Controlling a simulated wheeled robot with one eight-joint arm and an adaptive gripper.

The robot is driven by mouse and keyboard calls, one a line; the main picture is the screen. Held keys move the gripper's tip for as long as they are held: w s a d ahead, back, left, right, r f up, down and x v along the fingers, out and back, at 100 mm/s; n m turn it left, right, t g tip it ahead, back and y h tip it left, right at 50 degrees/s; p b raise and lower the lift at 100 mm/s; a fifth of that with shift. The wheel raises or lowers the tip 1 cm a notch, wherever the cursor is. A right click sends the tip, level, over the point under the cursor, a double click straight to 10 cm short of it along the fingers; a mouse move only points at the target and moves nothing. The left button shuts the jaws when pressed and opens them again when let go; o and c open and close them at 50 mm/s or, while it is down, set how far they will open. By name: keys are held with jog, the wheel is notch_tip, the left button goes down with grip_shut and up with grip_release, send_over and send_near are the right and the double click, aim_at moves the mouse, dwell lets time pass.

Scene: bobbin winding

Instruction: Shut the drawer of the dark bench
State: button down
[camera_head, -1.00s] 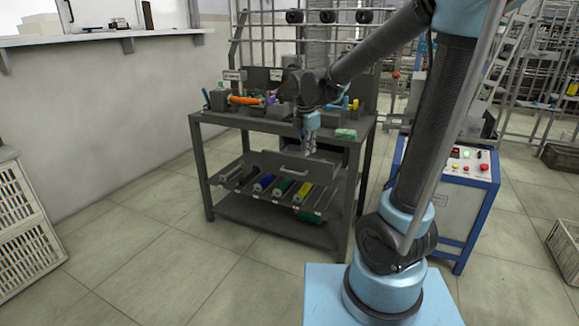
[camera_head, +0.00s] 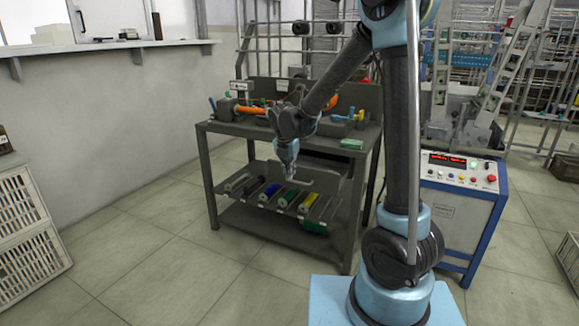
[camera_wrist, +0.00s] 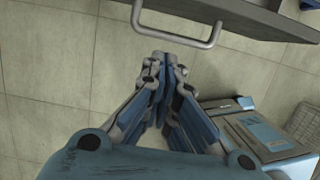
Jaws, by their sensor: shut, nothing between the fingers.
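The dark bench (camera_head: 220,130) stands ahead, with tools on its top. Its drawer (camera_head: 328,181) is under the top at the right and is pulled out, its grey front standing forward of the bench frame. In the wrist view the drawer front (camera_wrist: 262,14) crosses the top right, with its pale bar handle (camera_wrist: 178,43). My gripper (camera_head: 291,178) is shut and empty in front of the drawer and hides part of its front. In the wrist view the closed fingertips (camera_wrist: 166,58) point towards the handle; I cannot tell whether they touch it.
A sloped rack with several coloured bobbins (camera_head: 270,190) sits below the drawer, above a low shelf. A white and blue control cabinet (camera_head: 455,205) stands to the right of the bench.

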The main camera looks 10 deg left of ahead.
aim_at(311, 168)
jog(key=w+f, duration=0.1)
jog(key=w, duration=0.1)
jog(key=w+d+f, duration=0.1)
jog(key=w+f, duration=0.1)
jog(key=shift+d+f, duration=0.2)
jog(key=shift+f, duration=0.1)
jog(key=shift+w+d, duration=0.15)
jog(key=shift+w, duration=0.15)
